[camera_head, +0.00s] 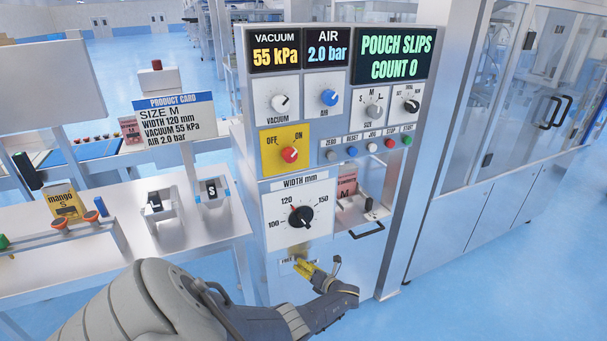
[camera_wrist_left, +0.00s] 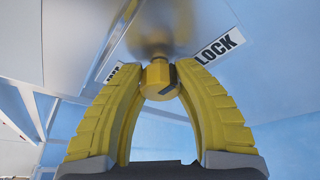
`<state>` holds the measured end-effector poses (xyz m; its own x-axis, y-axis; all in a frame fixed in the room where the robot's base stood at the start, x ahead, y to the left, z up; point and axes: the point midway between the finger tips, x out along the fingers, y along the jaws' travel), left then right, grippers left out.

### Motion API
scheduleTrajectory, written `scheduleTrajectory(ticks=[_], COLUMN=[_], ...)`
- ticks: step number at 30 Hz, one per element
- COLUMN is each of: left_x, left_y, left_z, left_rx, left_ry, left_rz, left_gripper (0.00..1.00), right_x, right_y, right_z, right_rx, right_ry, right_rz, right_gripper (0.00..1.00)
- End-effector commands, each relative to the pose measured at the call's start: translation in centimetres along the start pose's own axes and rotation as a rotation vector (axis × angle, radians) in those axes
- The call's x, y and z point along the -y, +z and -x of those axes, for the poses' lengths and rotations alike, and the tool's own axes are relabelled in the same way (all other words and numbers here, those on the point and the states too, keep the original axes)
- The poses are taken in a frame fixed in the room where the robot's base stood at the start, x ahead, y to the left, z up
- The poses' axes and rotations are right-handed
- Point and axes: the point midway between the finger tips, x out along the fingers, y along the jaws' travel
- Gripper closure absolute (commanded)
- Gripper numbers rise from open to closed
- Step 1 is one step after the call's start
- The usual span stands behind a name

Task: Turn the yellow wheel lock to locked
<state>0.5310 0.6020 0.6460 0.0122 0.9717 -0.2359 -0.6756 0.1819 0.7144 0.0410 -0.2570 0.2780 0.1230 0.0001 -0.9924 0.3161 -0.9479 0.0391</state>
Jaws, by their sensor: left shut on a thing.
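The yellow wheel lock (camera_wrist_left: 158,80) shows in the left wrist view as a small yellow faceted knob on the panel. My left gripper (camera_wrist_left: 158,72) has its two yellow fingers closed on it, one on each side. A LOCK label (camera_wrist_left: 220,46) is to the right of the knob, and another label to the left is partly hidden by a finger. In the head view my left gripper (camera_head: 307,268) is at the lower front of the machine, beside the FREE label (camera_head: 287,261). Which label the lock points to I cannot tell. My right gripper is not in view.
A side table (camera_head: 110,225) with pouch holders stands at the left.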

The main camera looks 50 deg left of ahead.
Motion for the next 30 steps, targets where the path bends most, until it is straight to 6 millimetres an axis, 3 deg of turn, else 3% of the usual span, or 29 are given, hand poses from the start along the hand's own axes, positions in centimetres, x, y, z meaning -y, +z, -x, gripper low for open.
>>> scheduleTrajectory(ticks=[12, 13, 19, 30], left_x=[0.05, 0.05, 0.02, 0.06], left_y=[-0.54, -0.54, -0.32, -0.16], left_z=[-0.02, -0.03, -0.03, 0.43], left_rx=[-0.006, -0.006, -0.003, -0.001], left_ry=[0.0, 0.0, 0.001, 0.0], left_rz=[-0.008, -0.008, -0.006, -0.004], left_gripper=[0.98, 0.65, 0.41, 0.39], right_x=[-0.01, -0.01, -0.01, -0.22], right_y=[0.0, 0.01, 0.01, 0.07], right_z=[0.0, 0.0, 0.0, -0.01], right_rx=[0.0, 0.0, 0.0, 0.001], right_ry=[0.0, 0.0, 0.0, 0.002], right_rz=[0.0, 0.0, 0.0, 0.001], right_gripper=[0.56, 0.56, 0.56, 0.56])
